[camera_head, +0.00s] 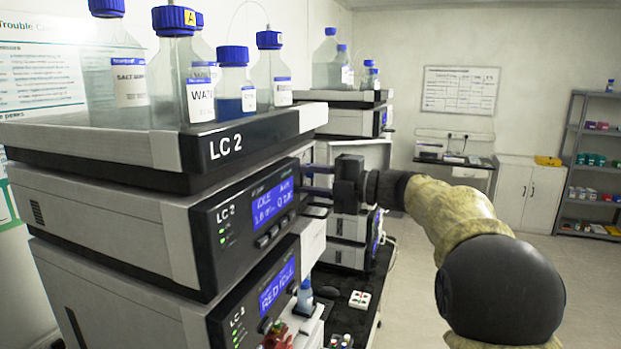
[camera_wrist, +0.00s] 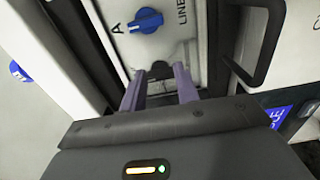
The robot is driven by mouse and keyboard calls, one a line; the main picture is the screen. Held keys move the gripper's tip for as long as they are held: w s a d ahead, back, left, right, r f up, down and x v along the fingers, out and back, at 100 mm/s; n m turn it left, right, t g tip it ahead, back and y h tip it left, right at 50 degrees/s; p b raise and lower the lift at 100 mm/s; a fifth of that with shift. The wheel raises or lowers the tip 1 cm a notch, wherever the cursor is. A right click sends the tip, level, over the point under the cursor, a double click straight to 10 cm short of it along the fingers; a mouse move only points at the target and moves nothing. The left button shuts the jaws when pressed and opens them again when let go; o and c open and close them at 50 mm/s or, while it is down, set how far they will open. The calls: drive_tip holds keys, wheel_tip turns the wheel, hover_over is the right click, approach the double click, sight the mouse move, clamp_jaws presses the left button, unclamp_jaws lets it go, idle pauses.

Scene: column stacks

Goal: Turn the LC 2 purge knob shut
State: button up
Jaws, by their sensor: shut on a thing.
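The LC 2 stack stands at the left in the head view, with the LC 2 pump module (camera_head: 243,222) and its lit blue display under the bottle tray. My gripper (camera_head: 304,179) reaches in from the right, its fingertips at the front of the stack, just right of that display. In the wrist view my gripper (camera_wrist: 159,70) has its two purple-grey fingers closed on a small dark knob (camera_wrist: 160,68), which I take to be the purge knob. It is mostly hidden, so its turn angle cannot be read. A blue knob (camera_wrist: 146,20) marked A and LINE sits beyond the fingertips.
The bottle tray (camera_head: 150,145) marked LC 2, with several blue-capped bottles, overhangs the pump. A black handle-like loop (camera_wrist: 262,45) stands right of the fingers. A small bottle (camera_head: 305,298) stands below the gripper. Another stack stands behind. The floor at right is open.

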idle(0.3)
drive_tip(key=o, duration=1)
drive_tip(key=shift+d, duration=0.1)
drive_tip(key=b+v, duration=0.6)
drive_tip(key=v, duration=1.1)
drive_tip(key=shift+d, duration=0.15)
